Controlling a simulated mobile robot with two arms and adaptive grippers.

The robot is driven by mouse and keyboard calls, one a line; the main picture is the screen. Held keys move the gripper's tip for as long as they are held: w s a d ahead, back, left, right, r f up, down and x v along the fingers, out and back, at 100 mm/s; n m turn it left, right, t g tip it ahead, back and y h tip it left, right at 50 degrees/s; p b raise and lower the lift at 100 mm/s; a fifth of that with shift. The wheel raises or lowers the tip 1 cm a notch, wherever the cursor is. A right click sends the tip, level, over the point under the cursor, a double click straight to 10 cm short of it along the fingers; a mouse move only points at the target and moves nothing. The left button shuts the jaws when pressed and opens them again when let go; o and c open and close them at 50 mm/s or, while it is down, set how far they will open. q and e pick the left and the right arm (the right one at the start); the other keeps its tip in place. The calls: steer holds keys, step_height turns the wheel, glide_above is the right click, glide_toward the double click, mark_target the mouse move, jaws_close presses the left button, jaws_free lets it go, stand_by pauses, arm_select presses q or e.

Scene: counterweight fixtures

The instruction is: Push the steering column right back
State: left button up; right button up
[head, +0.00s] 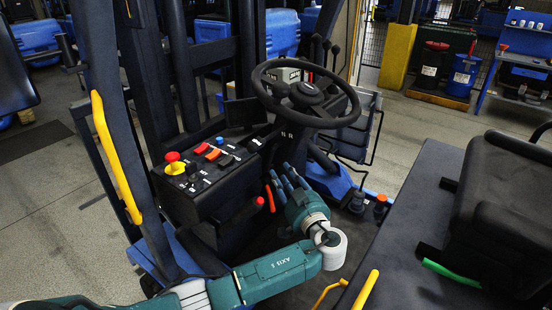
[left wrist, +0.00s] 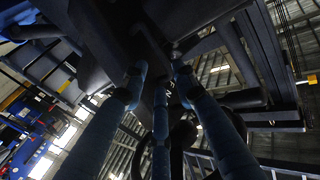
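The black steering wheel (head: 304,92) stands at the upper middle of the head view, tilted on its dark steering column (head: 297,140). My left gripper (head: 281,178) is below the wheel, beside the lower part of the column. Its blue fingers point up and are spread apart, with nothing visible between them. In the left wrist view the fingers (left wrist: 160,82) reach up towards dark machine parts. Whether a fingertip touches the column cannot be told. My right gripper is in neither view.
A console (head: 205,170) with a red button and levers stands left of the column. A yellow grab handle (head: 115,155) is on the left post. The black seat (head: 505,200) is at right. Grey floor (head: 415,125) lies open beyond the truck.

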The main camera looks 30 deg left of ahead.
mark_target(275, 162)
arm_select(q)
steer(key=p+x, duration=0.2)
steer(key=x, duration=0.6)
steer(key=shift+w+d+f, duration=0.1)
steer(key=shift+w, duration=0.1)
steer(key=shift+c, duration=0.3)
jaws_close()
